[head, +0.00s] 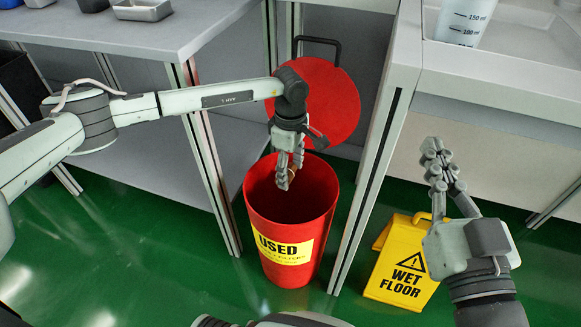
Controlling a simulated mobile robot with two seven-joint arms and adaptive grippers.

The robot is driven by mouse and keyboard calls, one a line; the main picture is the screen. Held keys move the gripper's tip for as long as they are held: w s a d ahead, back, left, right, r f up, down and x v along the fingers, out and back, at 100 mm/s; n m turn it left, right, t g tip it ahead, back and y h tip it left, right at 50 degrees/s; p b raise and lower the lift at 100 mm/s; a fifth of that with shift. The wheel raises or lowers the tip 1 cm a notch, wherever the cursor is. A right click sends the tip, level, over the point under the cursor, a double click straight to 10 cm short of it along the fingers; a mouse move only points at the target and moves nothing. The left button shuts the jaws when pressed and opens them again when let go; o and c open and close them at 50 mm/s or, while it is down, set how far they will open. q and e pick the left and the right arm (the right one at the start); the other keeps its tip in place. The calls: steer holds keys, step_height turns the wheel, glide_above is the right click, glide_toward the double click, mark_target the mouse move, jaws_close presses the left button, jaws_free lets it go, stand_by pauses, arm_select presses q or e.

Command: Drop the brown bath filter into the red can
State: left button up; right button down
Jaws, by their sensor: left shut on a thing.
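The red can (290,225) stands on the green floor between two benches, with its mouth open upward and a yellow label reading "USED" on its front. My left gripper (289,174) points down over the can's mouth, near the rim in the picture. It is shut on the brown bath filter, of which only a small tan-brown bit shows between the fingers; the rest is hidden. I cannot tell whether the filter is below the rim level. My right gripper (437,160) is raised to the right, apart from the can, with no object visible in it; its finger gap is unclear.
The can's round red lid (335,100) stands raised behind it. A yellow wet floor sign (403,262) stands right of the can. Grey benches flank it on the left (150,45) and right (395,90). A graduated beaker (464,20) and a metal tray (142,9) stand on them.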

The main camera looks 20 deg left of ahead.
mark_target(291, 172)
arm_select(q)
steer(key=shift+f, duration=0.25)
arm_select(e)
steer(key=shift+s+a+r+t, duration=0.1)
steer(key=shift+a+r+t, duration=0.05)
steer(key=shift+r, duration=0.25)
steer(key=shift+s+a+r+t, duration=0.1)
steer(key=shift+r+t, duration=0.05)
steer(key=shift+r, duration=0.2)
arm_select(q)
steer(key=o, duration=1.3)
step_height(291, 172, up, 12)
steer(key=shift+r, duration=0.1)
